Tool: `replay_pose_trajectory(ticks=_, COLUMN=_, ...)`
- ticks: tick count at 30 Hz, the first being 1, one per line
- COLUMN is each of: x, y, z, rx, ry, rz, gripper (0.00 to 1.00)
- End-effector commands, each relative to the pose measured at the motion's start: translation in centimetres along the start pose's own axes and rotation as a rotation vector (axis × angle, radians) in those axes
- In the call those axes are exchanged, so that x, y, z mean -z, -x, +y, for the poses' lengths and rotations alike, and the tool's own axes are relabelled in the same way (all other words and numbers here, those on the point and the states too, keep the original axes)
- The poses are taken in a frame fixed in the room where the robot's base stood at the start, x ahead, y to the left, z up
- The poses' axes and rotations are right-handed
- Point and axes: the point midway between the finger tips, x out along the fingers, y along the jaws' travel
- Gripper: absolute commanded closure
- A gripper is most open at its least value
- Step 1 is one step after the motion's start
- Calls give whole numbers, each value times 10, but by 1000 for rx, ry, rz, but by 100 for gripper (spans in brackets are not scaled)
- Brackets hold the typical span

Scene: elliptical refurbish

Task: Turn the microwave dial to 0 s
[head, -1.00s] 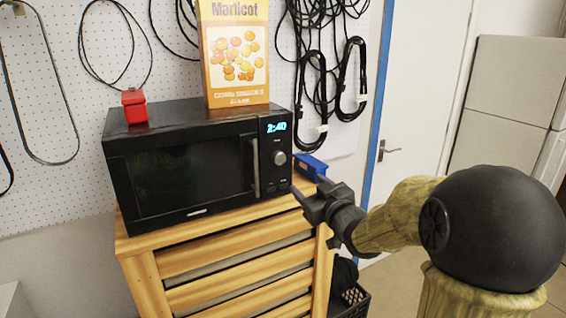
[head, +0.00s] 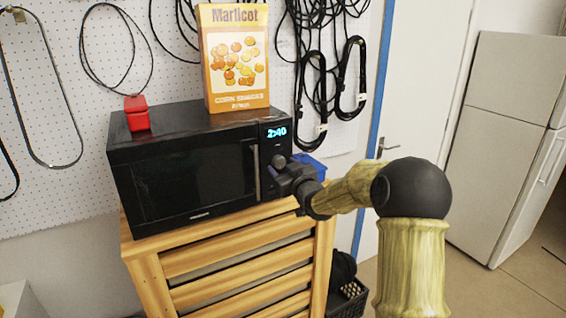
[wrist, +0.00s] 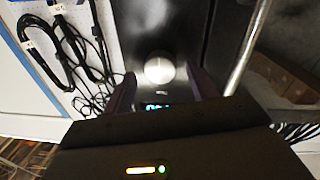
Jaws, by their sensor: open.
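The black microwave (head: 190,176) stands on a slatted wooden cabinet, its door shut. Its lit blue display (head: 276,132) reads 2:40. The round dial (head: 279,160) sits below the display, and my gripper (head: 277,171) partly hides the panel just below it. In the wrist view the silver dial (wrist: 159,69) shows between the two dark fingers of my gripper (wrist: 160,82), with space on both sides. My gripper is open and close in front of the dial. I cannot tell whether the fingers reach around it.
The long door handle (head: 257,170) is left of the dial. A yellow snack box (head: 236,60) and a red object (head: 136,115) stand on the microwave. A blue bin (head: 310,166) is behind my gripper, and cables (head: 310,90) hang on the pegboard.

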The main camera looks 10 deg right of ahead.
Motion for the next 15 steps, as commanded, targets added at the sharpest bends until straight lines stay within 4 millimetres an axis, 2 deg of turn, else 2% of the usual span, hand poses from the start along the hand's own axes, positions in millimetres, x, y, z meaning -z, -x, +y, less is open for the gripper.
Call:
replay_pose_trajectory(ticks=3, x=0, y=-8, z=0, rx=0, ry=-1, rz=-1, gripper=42)
replay_pose_trajectory(ticks=12, x=0, y=-10, z=0, rx=0, ry=0, rz=-1, gripper=42)
replay_pose_trajectory(ticks=15, x=0, y=-10, z=0, rx=0, ry=0, rz=-1, gripper=62)
